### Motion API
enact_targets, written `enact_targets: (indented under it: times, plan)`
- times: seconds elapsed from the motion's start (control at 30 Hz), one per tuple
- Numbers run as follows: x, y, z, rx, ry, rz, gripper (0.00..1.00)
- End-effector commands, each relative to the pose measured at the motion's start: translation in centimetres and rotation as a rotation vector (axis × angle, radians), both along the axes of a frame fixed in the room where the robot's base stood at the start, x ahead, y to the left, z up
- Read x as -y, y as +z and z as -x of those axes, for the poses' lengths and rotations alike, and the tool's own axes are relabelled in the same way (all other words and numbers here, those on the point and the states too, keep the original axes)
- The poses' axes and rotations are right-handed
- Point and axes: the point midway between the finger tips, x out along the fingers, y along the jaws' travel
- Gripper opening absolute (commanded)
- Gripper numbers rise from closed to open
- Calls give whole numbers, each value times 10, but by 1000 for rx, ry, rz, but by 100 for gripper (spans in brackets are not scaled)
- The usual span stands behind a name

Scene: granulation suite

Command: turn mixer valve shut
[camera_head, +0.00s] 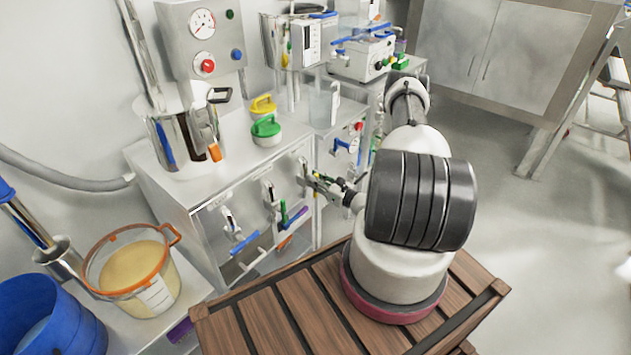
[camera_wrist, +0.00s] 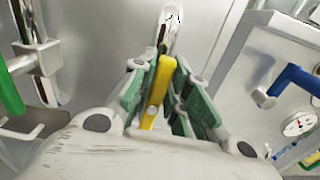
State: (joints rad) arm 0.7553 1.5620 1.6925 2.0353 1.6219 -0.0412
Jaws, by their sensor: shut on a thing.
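A yellow valve lever (camera_wrist: 157,92) shows in the wrist view, with a bright metal stem (camera_wrist: 171,30) beyond it. My gripper (camera_wrist: 160,78) has its green-padded fingers on both sides of the lever, shut on it. In the head view my gripper (camera_head: 318,183) is at the front face of a steel cabinet, at the right one of a row of valves. The lever is mostly hidden there by the fingers. I cannot read a label naming this valve as the mixer's.
Beside it are a green-handled valve (camera_head: 284,213) and a blue-handled valve (camera_head: 244,243). Another blue lever (camera_head: 341,145) is on the adjoining panel. A gauge (camera_wrist: 298,124) is at right in the wrist view. An orange-rimmed tub (camera_head: 128,268) and blue bucket (camera_head: 45,320) stand left.

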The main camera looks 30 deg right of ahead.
Motion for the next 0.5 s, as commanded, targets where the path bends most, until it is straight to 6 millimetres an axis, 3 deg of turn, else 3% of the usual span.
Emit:
enact_targets:
  times: [0.5]
  plan:
    - [11, -3, -4, -143, -1, -394, 0]
